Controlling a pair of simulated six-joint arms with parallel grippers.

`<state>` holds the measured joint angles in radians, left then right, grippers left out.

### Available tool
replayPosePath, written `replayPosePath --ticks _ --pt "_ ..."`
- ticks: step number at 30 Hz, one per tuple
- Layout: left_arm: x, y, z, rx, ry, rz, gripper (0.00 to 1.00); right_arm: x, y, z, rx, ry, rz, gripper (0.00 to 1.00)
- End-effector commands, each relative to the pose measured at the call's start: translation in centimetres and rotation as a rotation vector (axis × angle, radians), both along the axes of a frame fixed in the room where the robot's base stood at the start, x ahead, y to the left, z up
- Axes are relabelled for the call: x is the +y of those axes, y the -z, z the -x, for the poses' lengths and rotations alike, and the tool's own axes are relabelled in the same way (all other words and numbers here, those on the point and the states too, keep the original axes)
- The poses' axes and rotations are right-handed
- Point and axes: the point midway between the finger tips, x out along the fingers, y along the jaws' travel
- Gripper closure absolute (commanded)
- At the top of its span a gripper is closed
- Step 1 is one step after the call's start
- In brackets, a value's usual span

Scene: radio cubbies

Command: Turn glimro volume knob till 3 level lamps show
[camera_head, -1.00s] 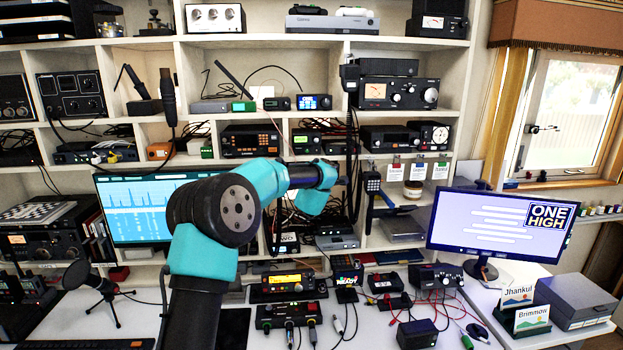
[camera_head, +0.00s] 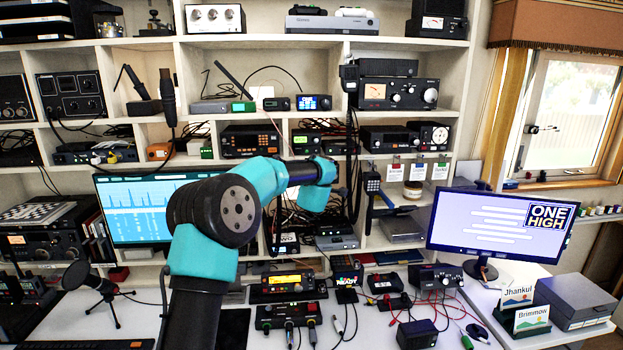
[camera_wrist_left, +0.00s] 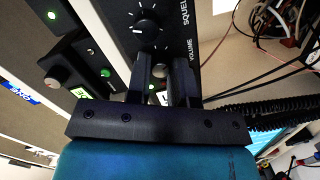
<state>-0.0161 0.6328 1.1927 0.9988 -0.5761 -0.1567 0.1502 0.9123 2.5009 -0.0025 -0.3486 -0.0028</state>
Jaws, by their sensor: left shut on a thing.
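In the left wrist view a black radio panel (camera_wrist_left: 176,14) has a round squelch knob (camera_wrist_left: 147,22) with a white pointer. Beside the printed word VOLUME, a volume knob (camera_wrist_left: 159,70) sits between the fingers of my left gripper (camera_wrist_left: 163,82), which is shut on it. The fingers hide most of this knob, so its pointer is unclear. A small green light (camera_wrist_left: 151,87) shows between the fingers; I cannot make out a row of level lamps. In the head view my left arm reaches the shelves, and its wrist hides the gripper and this panel. My right gripper is not in view.
Neighbouring units with a grey knob (camera_wrist_left: 57,77) and green lights (camera_wrist_left: 105,72) sit close by in the wrist view. Dark cables hang beside the panel. In the head view a monitor (camera_head: 495,232) stands right, and a yellow-display radio (camera_head: 289,282) stands on the crowded desk.

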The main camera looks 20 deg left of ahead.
Motion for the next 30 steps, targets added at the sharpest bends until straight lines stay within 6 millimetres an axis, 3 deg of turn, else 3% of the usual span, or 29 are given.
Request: replayPosePath --ticks 3,4,11,22,30 --pt "0.0 0.0 0.0 0.0 -0.001 0.001 1.0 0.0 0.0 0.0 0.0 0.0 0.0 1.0" --pt "0.0 0.0 0.0 0.0 -0.001 0.001 0.77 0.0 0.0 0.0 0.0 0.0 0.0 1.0" --pt "0.0 0.0 0.0 0.0 0.0 0.001 0.55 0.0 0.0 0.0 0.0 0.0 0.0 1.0" --pt "-0.1 0.0 0.2 -0.001 0.0 0.002 0.53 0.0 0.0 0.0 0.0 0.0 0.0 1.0" --pt "-1.2 -0.3 2.4 0.0 0.002 0.001 0.53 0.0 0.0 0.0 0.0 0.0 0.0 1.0"
